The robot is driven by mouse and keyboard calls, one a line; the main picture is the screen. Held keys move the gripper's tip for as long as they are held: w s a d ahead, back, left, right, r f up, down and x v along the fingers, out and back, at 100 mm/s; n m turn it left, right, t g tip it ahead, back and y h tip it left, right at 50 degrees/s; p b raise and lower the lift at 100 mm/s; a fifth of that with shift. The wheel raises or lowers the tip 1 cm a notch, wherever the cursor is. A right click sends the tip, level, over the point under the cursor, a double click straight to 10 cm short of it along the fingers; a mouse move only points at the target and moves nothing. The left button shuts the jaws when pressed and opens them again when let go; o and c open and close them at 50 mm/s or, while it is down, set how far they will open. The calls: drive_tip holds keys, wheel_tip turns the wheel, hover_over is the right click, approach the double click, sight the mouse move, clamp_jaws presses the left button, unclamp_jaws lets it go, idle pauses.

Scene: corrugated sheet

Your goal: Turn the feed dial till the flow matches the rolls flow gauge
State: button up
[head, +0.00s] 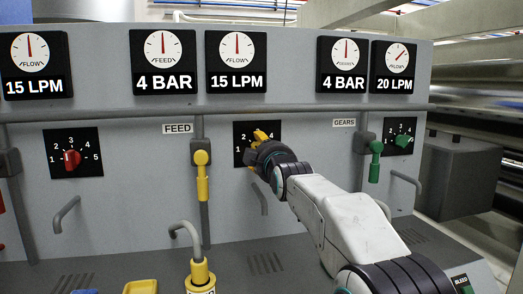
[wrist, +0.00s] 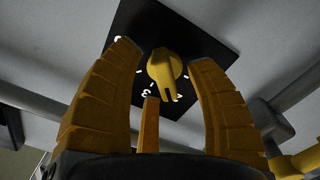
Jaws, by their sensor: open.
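The feed dial is a yellow knob (wrist: 163,68) on a black numbered plate (head: 242,157), right of the FEED label (head: 177,129). In the wrist view its pointer aims down, near the 3 and another number. My gripper (head: 262,141) is at the dial and hides much of it in the head view. In the wrist view my open gripper (wrist: 164,58) has a finger on each side of the knob, with gaps visible. The feed-side flow gauge (head: 237,62) reads 15 LPM. The leftmost flow gauge (head: 29,65) also reads 15 LPM; no rolls label is visible.
A red dial (head: 72,160) is at left and a green dial (head: 404,140) at right. Yellow (head: 202,172) and green (head: 375,160) levers flank my gripper. A grey pipe (head: 230,111) runs above the dials.

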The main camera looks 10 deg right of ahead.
drive_tip(key=shift+w, duration=0.55)
clamp_jaws()
